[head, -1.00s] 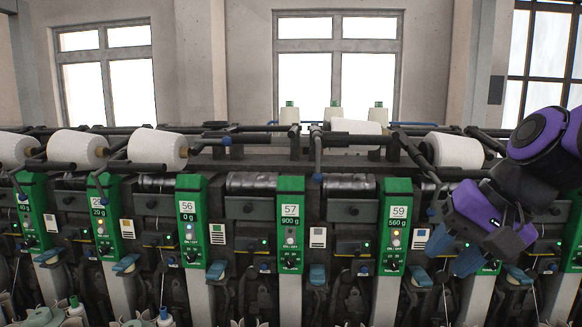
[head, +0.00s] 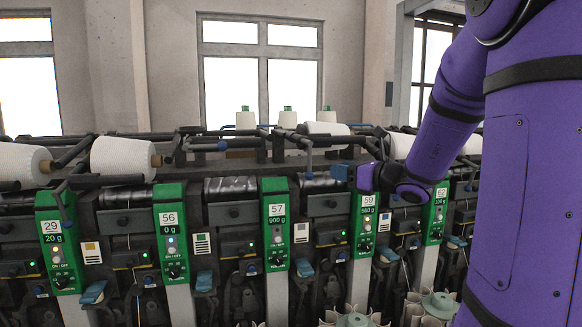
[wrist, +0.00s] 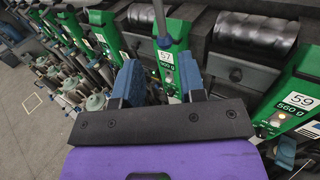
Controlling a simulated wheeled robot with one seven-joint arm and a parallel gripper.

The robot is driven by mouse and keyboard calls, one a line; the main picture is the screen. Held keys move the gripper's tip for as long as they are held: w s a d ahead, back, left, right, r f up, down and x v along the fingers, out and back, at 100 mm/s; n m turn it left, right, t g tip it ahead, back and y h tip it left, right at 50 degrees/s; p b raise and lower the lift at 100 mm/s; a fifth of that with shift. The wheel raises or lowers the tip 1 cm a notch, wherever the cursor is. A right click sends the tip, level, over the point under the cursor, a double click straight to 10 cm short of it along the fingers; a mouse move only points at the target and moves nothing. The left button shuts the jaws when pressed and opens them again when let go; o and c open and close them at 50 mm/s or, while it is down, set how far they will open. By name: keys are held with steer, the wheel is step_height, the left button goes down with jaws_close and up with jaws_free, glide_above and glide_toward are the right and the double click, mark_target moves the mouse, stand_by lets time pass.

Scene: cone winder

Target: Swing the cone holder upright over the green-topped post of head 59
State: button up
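The green post of head 59 (head: 364,224) stands right of centre in the head view, marked 59 and 560 g. It also shows at the right of the wrist view (wrist: 296,108). My gripper (head: 340,172) is at the height of the post's top, its blue fingers pointing left. In the wrist view, the fingers (wrist: 159,82) are apart with nothing seen held between them. The cone holder of head 59 cannot be made out clearly; my gripper and arm cover that area. A white cone (head: 401,146) shows behind my wrist.
Head 57's green post (head: 275,238) stands left of 59, with a grey lever (head: 308,153) hanging near its top; a grey rod (wrist: 160,20) shows beyond the fingers. Posts 56 (head: 170,240) and 29 (head: 56,245) are further left. Dark bars (head: 250,143) run behind.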

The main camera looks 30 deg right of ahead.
mark_target(310, 171)
steer(key=x, duration=1.1)
steer(key=shift+d, duration=0.1)
steer(key=shift+s, duration=0.1)
jaws_close()
